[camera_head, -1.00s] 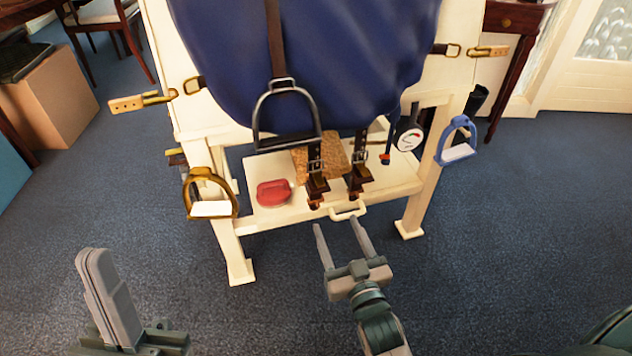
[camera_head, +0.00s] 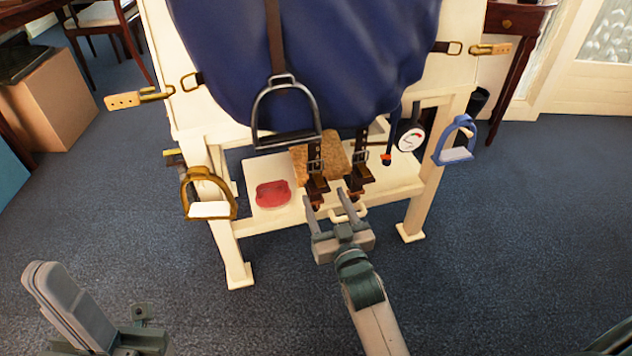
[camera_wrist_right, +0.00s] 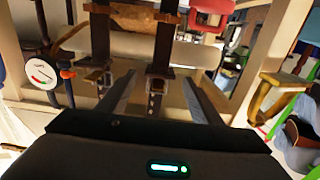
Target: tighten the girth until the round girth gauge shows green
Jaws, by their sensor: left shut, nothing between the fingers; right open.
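Two dark girth straps with buckles, a left one (camera_head: 316,185) and a right one (camera_head: 359,177), hang below the blue saddle pad. The round girth gauge (camera_head: 412,139) hangs right of them, white-faced with a red mark; it also shows in the right wrist view (camera_wrist_right: 41,73). I cannot read green on it. My right gripper (camera_head: 326,203) is open and empty, its fingertips just below and in front of the strap ends. In the right wrist view a strap end (camera_wrist_right: 157,85) shows between the fingers (camera_wrist_right: 155,82); contact is unclear. My left gripper (camera_head: 50,275) is shut and empty, low at left.
The cream stand (camera_head: 235,240) has a shelf holding a red oval item (camera_head: 272,194) and a cork-like block (camera_head: 320,162). Stirrups hang around: brass (camera_head: 208,208), dark (camera_head: 286,115), blue (camera_head: 456,152). Carpet in front is clear.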

